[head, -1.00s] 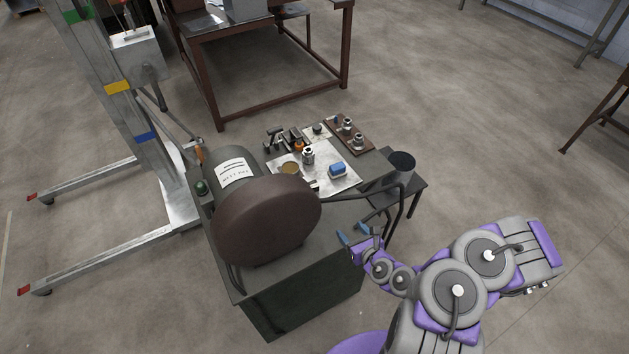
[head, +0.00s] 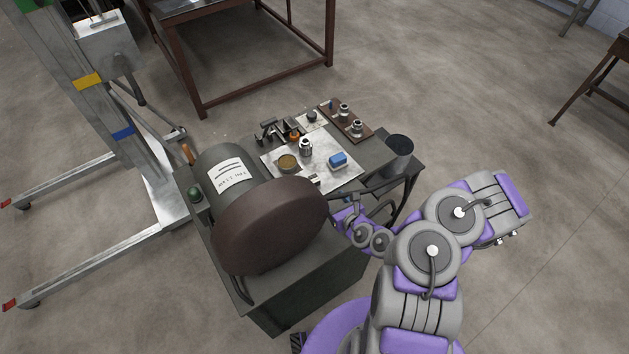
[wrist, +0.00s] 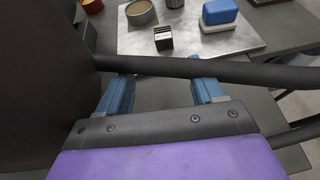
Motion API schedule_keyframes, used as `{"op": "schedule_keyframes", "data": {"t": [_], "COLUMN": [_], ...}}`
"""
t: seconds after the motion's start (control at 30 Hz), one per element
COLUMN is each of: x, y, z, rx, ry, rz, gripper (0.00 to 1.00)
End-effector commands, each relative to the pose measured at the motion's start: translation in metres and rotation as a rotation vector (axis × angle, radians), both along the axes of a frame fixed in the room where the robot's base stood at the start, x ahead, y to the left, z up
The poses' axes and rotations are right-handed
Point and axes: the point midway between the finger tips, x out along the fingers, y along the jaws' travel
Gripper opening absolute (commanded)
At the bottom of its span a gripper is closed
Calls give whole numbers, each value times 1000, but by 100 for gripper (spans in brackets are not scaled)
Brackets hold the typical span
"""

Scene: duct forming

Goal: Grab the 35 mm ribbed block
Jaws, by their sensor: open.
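The ribbed block (wrist: 163,38) is small and dark with light stripes, and stands near the front edge of the metal plate (wrist: 190,45) in the wrist view. It is small beside the brown wheel in the head view (head: 313,179). My gripper (wrist: 164,90) is open and empty, its two blue fingers apart and pointing toward the plate. The block lies ahead of the gap between them, with clear distance left. In the head view my gripper (head: 345,203) is beside the wheel's right side, partly hidden.
A black bar (wrist: 220,69) crosses between my fingertips and the block. The large brown wheel (head: 270,226) stands close on the left. On the plate are a round tin (head: 288,163), a blue-topped block (head: 338,159) and a metal cylinder (head: 305,147). A dark cup (head: 398,155) stands right.

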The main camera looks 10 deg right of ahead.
Motion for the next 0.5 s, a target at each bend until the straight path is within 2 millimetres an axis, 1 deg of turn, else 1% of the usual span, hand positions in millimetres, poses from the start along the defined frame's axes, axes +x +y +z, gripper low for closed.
{"op": "schedule_keyframes", "data": {"t": [0.03,0.27,0.5], "x": [6,31,57], "y": [3,6,14], "z": [-5,-15,-27], "rx": [-3,-1,-1], "ry": [-1,-2,-2], "rz": [5,6,5], "gripper": [67,67,67]}}
